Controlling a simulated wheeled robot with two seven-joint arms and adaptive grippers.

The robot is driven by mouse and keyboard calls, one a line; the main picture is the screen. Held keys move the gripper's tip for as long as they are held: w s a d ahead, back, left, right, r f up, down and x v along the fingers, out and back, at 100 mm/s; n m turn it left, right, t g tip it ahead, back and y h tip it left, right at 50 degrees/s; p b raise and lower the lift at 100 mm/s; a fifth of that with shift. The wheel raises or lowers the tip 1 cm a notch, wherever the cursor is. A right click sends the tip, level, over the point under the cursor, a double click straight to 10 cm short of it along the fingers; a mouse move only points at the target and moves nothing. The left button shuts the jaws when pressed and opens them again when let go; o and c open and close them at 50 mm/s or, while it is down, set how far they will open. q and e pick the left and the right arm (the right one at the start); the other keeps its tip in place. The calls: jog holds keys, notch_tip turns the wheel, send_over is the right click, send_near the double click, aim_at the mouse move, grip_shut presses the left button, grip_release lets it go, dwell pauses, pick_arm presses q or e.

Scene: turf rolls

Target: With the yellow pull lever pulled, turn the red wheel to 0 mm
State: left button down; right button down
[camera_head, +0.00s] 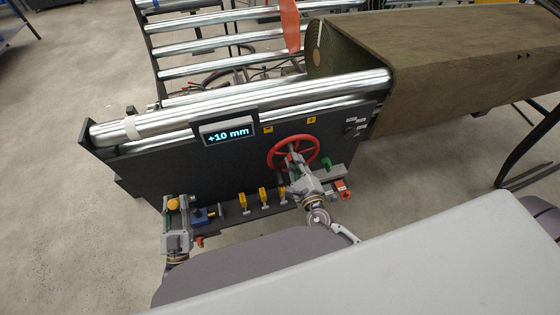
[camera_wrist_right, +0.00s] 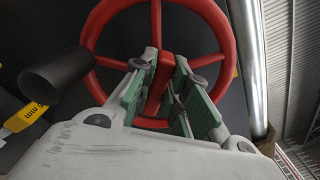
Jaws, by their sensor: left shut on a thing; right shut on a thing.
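The red wheel (camera_head: 277,161) stands upright on the dark machine panel; its rim and spokes fill the top of the right wrist view (camera_wrist_right: 215,20). My right gripper (camera_head: 295,162) is in front of the wheel. In the right wrist view its green-padded fingers (camera_wrist_right: 162,92) are closed around a red part of the wheel (camera_wrist_right: 165,72). The yellow pull lever (camera_head: 173,204) has a round yellow end at the panel's lower left. My left gripper (camera_head: 178,212) is shut on it, partly hiding it. The display (camera_head: 228,133) reads +10 mm.
Several yellow parts (camera_head: 262,194) line the panel's lower ledge between my grippers. A blue part (camera_head: 204,216) is close beside the left gripper. A red block (camera_head: 343,188) is right of the wheel. Metal rollers (camera_head: 240,98) and a large brown-green turf roll (camera_head: 450,60) lie behind.

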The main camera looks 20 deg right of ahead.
jog(key=n, duration=0.4)
jog(key=f+n, duration=0.1)
jog(key=n, duration=0.7)
jog(key=shift+s+a+f+n, duration=0.1)
jog(key=shift+a+f+n, duration=0.15)
jog(key=shift+n, duration=0.15)
dwell(0.3)
jog(key=c, duration=1.4)
grip_release()
jog(key=shift+d, duration=0.1)
jog(key=shift+r, duration=0.1)
jog(key=shift+r, duration=0.1)
